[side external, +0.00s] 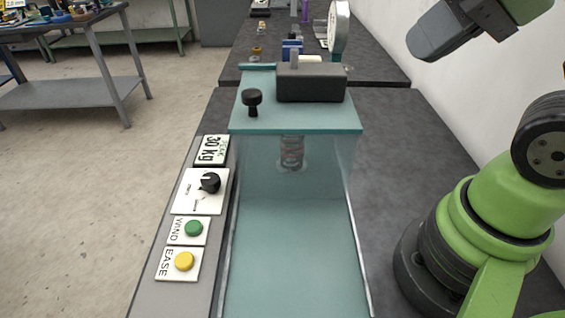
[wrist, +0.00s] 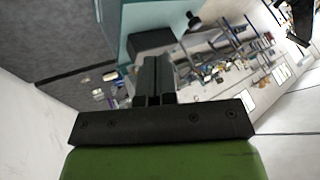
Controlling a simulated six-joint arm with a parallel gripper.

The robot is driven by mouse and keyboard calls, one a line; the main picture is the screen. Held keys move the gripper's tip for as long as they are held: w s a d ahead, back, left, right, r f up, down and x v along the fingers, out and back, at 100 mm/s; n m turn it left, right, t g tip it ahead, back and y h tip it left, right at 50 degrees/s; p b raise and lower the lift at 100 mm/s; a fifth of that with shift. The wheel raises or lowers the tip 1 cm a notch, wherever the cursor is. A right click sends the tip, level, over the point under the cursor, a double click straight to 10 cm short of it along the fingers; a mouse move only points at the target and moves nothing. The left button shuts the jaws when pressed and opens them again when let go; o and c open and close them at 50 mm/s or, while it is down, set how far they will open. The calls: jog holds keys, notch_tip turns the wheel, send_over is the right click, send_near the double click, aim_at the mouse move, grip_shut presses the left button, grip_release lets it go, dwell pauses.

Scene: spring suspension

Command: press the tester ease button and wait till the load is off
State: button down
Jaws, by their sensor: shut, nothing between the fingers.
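The yellow EASE button (side external: 184,261) sits on a white plate at the front left, beside the tester (side external: 295,130). The green WIND button (side external: 193,228) is just behind it. The tester is a teal frame with a clear front. A coil spring (side external: 291,152) shows under its top plate, below a dark block (side external: 311,82). My gripper (wrist: 153,99) shows in the wrist view with its two dark fingers together and nothing between them. It is well away from the buttons. In the side view its fingertips cannot be made out.
A black selector knob (side external: 210,183) and a 30 kg sign (side external: 211,149) stand behind the buttons. A black knob (side external: 252,100) rises from the tester's top plate. A round dial scale (side external: 339,28) and small items stand on the far bench. A white wall is at the right.

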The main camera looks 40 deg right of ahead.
jog(key=m+t+y, duration=0.1)
jog(key=m+y, duration=0.1)
jog(key=m, duration=1.6)
send_over(183, 262)
notch_tip(183, 262, down, 18)
jog(key=shift+r, duration=0.25)
jog(key=shift+f, duration=0.15)
jog(key=shift+f, duration=4.3)
jog(key=shift+f, duration=0.1)
